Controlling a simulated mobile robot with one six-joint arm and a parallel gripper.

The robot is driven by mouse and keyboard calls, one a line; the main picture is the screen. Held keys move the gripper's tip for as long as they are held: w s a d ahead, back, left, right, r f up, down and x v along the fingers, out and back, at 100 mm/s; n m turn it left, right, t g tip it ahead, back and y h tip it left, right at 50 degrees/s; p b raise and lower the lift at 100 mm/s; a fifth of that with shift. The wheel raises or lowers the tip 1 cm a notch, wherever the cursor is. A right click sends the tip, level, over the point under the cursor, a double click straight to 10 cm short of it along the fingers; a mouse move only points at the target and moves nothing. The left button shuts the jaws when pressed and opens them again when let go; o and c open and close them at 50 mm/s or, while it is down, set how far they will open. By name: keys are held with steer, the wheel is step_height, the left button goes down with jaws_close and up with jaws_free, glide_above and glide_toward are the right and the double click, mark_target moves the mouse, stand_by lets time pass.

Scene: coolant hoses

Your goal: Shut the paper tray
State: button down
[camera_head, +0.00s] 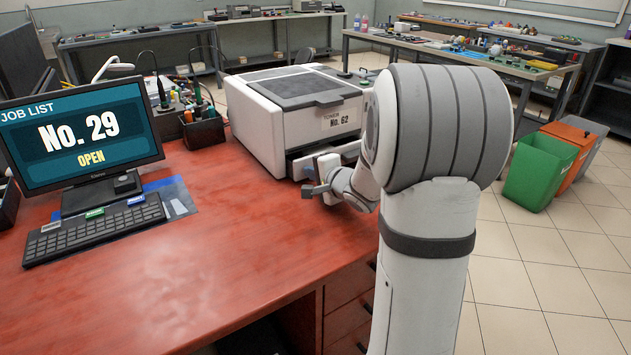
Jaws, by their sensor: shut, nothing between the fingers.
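The printer (290,105) is a white and dark grey box labelled "No. 62" at the far right end of the red desk. Its paper tray (311,157) is low on the front face and appears to stick out a little; my arm hides its right part. My gripper (308,191) is just in front of the tray, low over the desk, with dark fingers pointing left. It is shut and empty. I cannot tell whether it touches the tray.
The red desk (200,265) is clear in front of the printer. A monitor (80,140) and keyboard (95,228) stand at left. A dark pen holder (204,132) is left of the printer. Green (537,172) and orange (578,140) bins stand on the floor at right.

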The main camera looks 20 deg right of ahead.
mark_target(304, 164)
steer(key=shift+w, duration=0.1)
steer(key=shift+w+r+p, duration=0.15)
steer(key=shift+w+p, duration=0.25)
steer(key=shift+p, duration=0.05)
steer(key=shift+w+a+p, duration=0.2)
steer(key=shift+w+p, duration=0.2)
steer(key=shift+w, duration=0.45)
steer(key=shift+w+a+p, duration=0.2)
steer(key=shift+w+p, duration=0.2)
steer(key=shift+w, duration=0.4)
steer(key=shift+s, duration=0.1)
